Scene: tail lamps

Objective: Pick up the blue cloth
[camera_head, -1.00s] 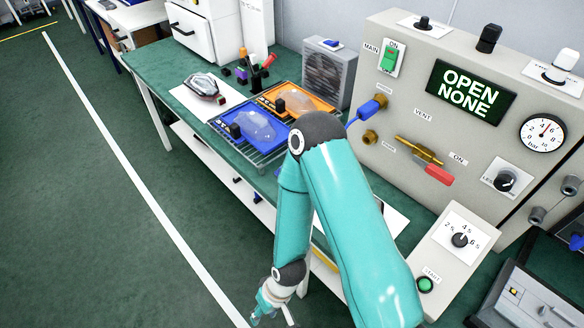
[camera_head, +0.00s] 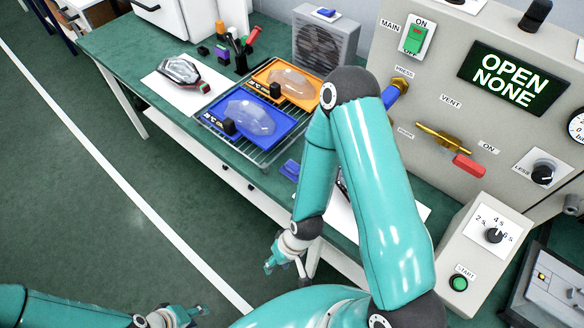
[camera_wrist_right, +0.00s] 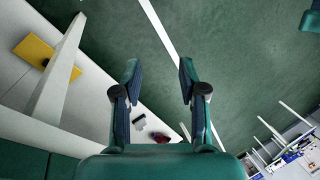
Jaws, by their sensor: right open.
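A small blue item (camera_head: 290,169), perhaps the blue cloth, lies on the green bench just left of my right arm in the head view. It is partly hidden, so I cannot tell its full shape. My right gripper (camera_head: 285,266) hangs below and in front of the bench edge, apart from the blue item. In the right wrist view my right gripper (camera_wrist_right: 159,72) is open and empty, with floor between its fingers. My left gripper (camera_head: 188,315) is low at the bottom left over the floor. Its finger gap is not clear.
A blue tray (camera_head: 216,124) and an orange tray (camera_head: 262,74) with clear lamp covers sit on a wire rack. A control panel (camera_head: 440,100) stands at the right. A lamp lies on white paper (camera_head: 158,88). The floor (camera_head: 70,200) is clear at left.

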